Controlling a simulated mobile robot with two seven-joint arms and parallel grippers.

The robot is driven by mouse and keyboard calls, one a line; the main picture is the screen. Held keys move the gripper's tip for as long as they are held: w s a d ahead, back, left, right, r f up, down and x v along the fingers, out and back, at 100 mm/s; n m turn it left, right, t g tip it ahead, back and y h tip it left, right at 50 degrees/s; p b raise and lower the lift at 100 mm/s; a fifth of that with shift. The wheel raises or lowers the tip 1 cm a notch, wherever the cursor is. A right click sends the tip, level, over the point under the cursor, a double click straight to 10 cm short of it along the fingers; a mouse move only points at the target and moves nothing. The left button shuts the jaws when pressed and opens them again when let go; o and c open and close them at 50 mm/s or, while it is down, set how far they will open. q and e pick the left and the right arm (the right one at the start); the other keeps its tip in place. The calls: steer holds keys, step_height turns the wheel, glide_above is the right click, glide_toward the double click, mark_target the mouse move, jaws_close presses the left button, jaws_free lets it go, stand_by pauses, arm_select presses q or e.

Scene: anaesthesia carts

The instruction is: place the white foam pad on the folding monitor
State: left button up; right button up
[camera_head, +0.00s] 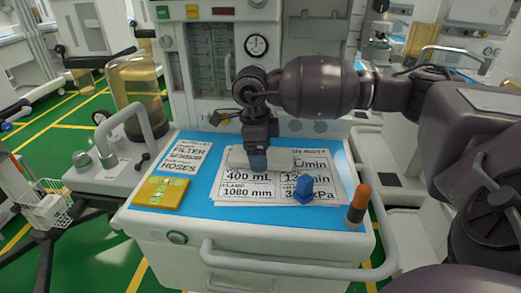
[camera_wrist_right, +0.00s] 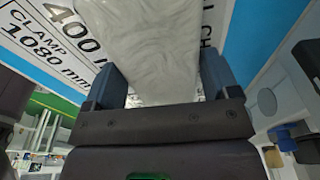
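The white foam pad (camera_head: 280,158) is over the printed sheets on the blue top of the cart. My right gripper (camera_head: 257,158) comes down on it from above. In the right wrist view the pad (camera_wrist_right: 150,45) fills the space between the two fingers (camera_wrist_right: 163,88) and appears to touch both. I cannot tell whether the pad's underside rests on the sheets or is slightly above them. I cannot make out the folding monitor for certain in either view. My left gripper is not in view.
The cart's blue top (camera_head: 205,198) also bears a yellow box (camera_head: 160,193), a blue block (camera_head: 303,190) and an orange-tipped grey cylinder (camera_head: 358,204). Printed sheets (camera_head: 240,205) cover its middle. A gauge panel (camera_head: 257,46) stands behind, with a clear canister (camera_head: 135,88) at left.

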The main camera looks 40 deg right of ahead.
steer(key=shift+o, duration=1.4)
